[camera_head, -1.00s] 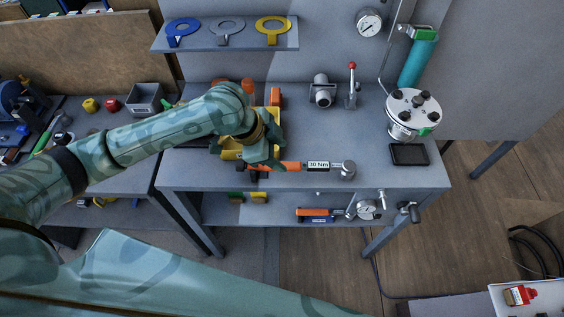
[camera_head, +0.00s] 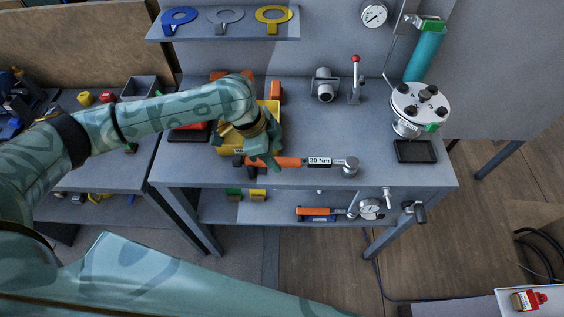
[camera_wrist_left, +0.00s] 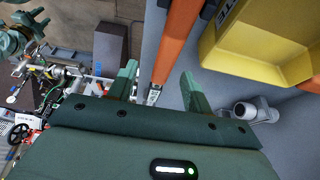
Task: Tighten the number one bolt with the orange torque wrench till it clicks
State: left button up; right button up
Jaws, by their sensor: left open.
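The orange torque wrench (camera_head: 287,162) lies along the front of the bench top, its "30 Nm" label and round metal head to the right. My left gripper (camera_head: 263,163) is at its handle's left end, pointing down. In the left wrist view the open fingers (camera_wrist_left: 158,86) are on either side of the line of the orange handle (camera_wrist_left: 176,42); I cannot tell whether they touch it. The round flange (camera_head: 405,97) with several dark bolts stands at the right of the bench; no bolt number is readable. A teal part, apparently my right gripper (camera_wrist_left: 30,28), shows small in the left wrist view.
A yellow bin (camera_head: 273,108) stands right behind the wrench; it also fills the upper right of the left wrist view (camera_wrist_left: 265,45). A dark tray (camera_head: 415,151) lies before the flange. Another orange-handled wrench (camera_head: 313,211) is on the lower shelf.

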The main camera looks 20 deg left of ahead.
aim_at(281, 160)
pick_arm(q)
jog(key=x, duration=0.1)
jog(key=b+x, duration=0.1)
jog(key=x, duration=0.1)
jog(key=b+x, duration=0.1)
jog(key=x, duration=0.1)
jog(key=shift+w+a+f, duration=0.1)
jog(key=shift+w+f, duration=0.05)
jog(key=shift+w, duration=0.2)
jog(key=shift+c, duration=0.9)
grip_shut()
